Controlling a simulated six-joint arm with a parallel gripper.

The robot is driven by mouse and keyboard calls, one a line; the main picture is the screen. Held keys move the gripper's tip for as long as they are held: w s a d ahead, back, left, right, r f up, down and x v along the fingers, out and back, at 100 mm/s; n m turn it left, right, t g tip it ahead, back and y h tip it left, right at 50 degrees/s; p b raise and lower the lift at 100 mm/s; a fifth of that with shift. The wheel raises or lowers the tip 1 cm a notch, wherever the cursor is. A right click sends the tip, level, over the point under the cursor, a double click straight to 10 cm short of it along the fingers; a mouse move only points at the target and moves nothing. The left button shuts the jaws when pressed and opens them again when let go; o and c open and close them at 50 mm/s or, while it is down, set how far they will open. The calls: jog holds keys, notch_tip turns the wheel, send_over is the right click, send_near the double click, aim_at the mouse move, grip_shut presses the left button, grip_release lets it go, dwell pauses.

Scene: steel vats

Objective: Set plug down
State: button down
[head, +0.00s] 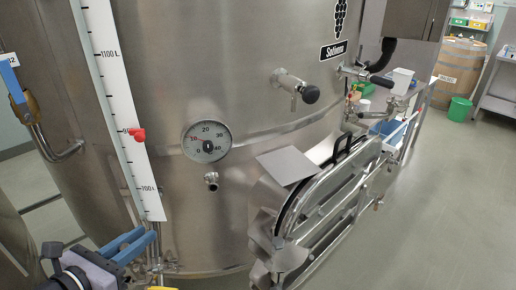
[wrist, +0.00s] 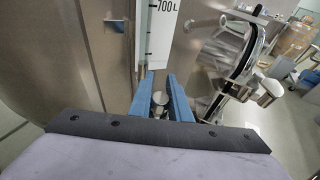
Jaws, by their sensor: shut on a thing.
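My gripper (head: 148,242) is at the lower left of the head view, in front of the lower part of the large steel vat (head: 240,75). In the wrist view its two blue fingers (wrist: 160,92) are shut on a small grey metal piece, which I take for the plug (wrist: 159,99). Only part of the plug shows between the fingers. I cannot make out the plug in the head view. I cannot tell whether it touches anything besides the fingers.
The vat carries a level scale (head: 118,110), a dial thermometer (head: 207,142), a sampling tap (head: 295,87) and an oval door (head: 335,190) jutting out at right. A small bare outlet (head: 211,180) sits below the dial. Clear floor (head: 440,210) lies at right.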

jog(key=d+r+m+g+h+p, duration=0.2)
jog(key=d+r+m+h+p, duration=0.25)
jog(key=d, duration=0.35)
notch_tip(320, 180, up, 14)
jog(key=r+n+t+y+p, duration=0.1)
jog(key=n+t+y+p, duration=0.1)
jog(key=n+y, duration=0.15)
send_over(294, 157)
jog(key=shift+f+p, duration=0.6)
jog(key=shift+f, duration=3.65)
jog(key=shift+f, duration=0.15)
jog(key=c, duration=1.6)
grip_release()
jog(key=shift+c, duration=0.2)
